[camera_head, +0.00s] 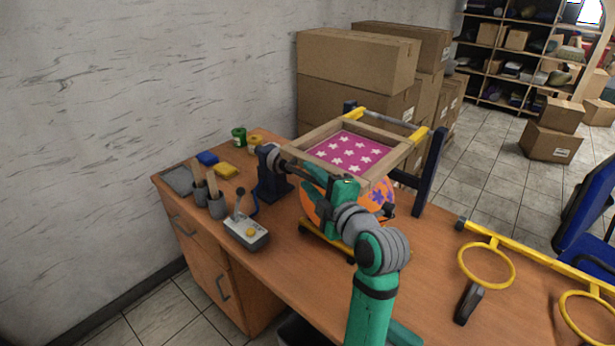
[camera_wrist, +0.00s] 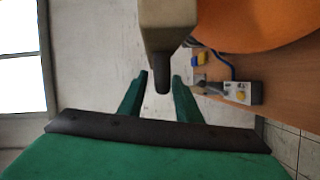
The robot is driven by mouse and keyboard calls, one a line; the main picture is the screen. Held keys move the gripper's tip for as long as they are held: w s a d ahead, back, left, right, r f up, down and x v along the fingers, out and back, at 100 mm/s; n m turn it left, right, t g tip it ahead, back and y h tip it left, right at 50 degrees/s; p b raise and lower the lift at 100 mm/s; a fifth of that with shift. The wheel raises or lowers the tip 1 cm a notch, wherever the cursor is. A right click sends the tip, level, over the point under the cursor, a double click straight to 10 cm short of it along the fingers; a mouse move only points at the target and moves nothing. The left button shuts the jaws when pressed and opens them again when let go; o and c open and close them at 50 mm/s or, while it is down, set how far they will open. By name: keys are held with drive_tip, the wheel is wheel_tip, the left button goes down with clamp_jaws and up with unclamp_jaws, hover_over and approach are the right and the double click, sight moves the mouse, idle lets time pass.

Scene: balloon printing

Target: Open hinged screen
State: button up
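The hinged screen (camera_head: 350,150) is a wooden frame with pink mesh and white stars. In the head view it lies nearly level above an orange balloon (camera_head: 312,205), with yellow hinge parts (camera_head: 376,115) at its far side. My gripper (camera_head: 312,178) is at the screen's near edge, and my arm hides part of the balloon. In the wrist view a dark rounded handle (camera_wrist: 163,78) sticks out from the beige frame (camera_wrist: 166,15) between my fingers (camera_wrist: 162,90). The fingers are open, with a gap showing on both sides of the handle.
A control box (camera_head: 246,232) with a joystick, cups (camera_head: 216,206) with wooden tools, and paint jars (camera_head: 239,135) stand on the desk's left. Dark posts (camera_head: 430,172) flank the screen. Yellow hoops (camera_head: 486,266) lie at right. Cardboard boxes (camera_head: 355,62) are stacked behind.

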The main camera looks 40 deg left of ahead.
drive_tip(key=shift+w+a, duration=0.15)
drive_tip(key=shift+a, duration=0.45)
